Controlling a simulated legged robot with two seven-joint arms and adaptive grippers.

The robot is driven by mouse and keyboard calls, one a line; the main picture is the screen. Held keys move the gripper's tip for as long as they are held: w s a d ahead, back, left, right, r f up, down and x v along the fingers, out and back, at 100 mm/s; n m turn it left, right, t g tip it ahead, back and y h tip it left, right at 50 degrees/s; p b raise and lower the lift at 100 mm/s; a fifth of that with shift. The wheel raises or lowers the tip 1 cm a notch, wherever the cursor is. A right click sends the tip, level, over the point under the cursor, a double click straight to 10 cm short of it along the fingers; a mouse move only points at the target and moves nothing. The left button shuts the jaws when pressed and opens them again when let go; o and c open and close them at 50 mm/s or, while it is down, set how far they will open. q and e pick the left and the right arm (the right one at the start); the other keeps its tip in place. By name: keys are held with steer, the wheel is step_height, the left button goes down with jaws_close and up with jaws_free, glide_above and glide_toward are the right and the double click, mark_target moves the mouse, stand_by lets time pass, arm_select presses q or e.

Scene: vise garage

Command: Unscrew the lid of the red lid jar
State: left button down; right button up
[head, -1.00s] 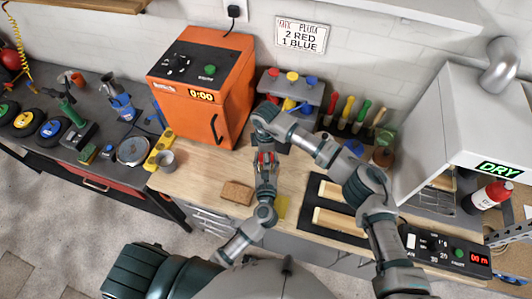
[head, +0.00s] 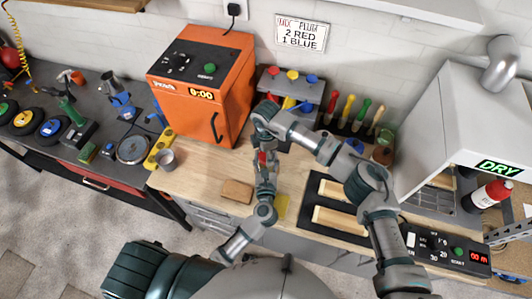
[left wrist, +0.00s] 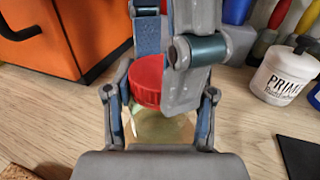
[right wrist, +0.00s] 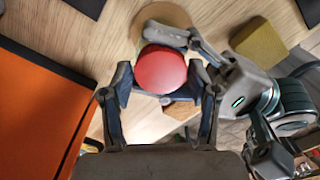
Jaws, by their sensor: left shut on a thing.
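The jar's red lid (head: 262,157) shows between my two grippers above the wooden bench. In the left wrist view, the red lid (left wrist: 148,80) sits on a pale, see-through jar body (left wrist: 160,128). My left gripper (left wrist: 160,105) is shut on the jar body, below the lid. My right gripper (right wrist: 165,88) comes down from above. Its fingers stand apart on either side of the round red lid (right wrist: 160,69), with small gaps showing, so it looks open. One right finger hides part of the lid in the left wrist view.
An orange oven (head: 205,90) stands close on the left. A brown block (head: 237,191) lies on the bench in front. A white paint jar (left wrist: 285,75) and brushes stand behind right.

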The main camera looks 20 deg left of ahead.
arm_select(q)
steer(key=shift+f, duration=0.3)
arm_select(e)
steer(key=shift+o, duration=0.6)
step_height(320, 180, up, 4)
steer(key=shift+r, duration=0.15)
steer(key=shift+c, duration=0.4)
step_height(320, 180, up, 3)
steer(key=m, duration=0.3)
steer(key=shift+r, duration=0.15)
step_height(320, 180, down, 8)
steer(key=shift+r, duration=0.15)
